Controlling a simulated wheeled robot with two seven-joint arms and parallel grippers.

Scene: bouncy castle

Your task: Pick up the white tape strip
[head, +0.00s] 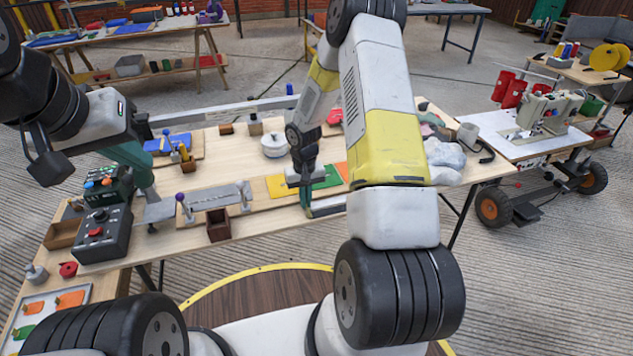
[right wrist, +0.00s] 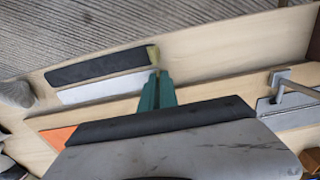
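The white tape strip (right wrist: 106,87) lies flat on the wooden table beside a parallel black strip (right wrist: 98,66) in the right wrist view. In the head view, a pale strip with a dark edge (head: 328,206) shows at the table's front edge, partly behind my right arm. My right gripper (right wrist: 153,76) points down at the strips' right ends. Its green fingers look closed together, with nothing clearly seen between them; contact with the strip cannot be told. My left gripper (head: 143,172) hangs over the table's left side, its fingertips partly hidden.
Yellow, green (head: 327,178) and orange patches lie just behind my right gripper. A grey metal fixture (head: 215,199), a small brown box (head: 218,225) and a black control box (head: 103,235) stand to the left. A white pot (head: 274,145) is farther back. Grey lumps (head: 443,155) lie right.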

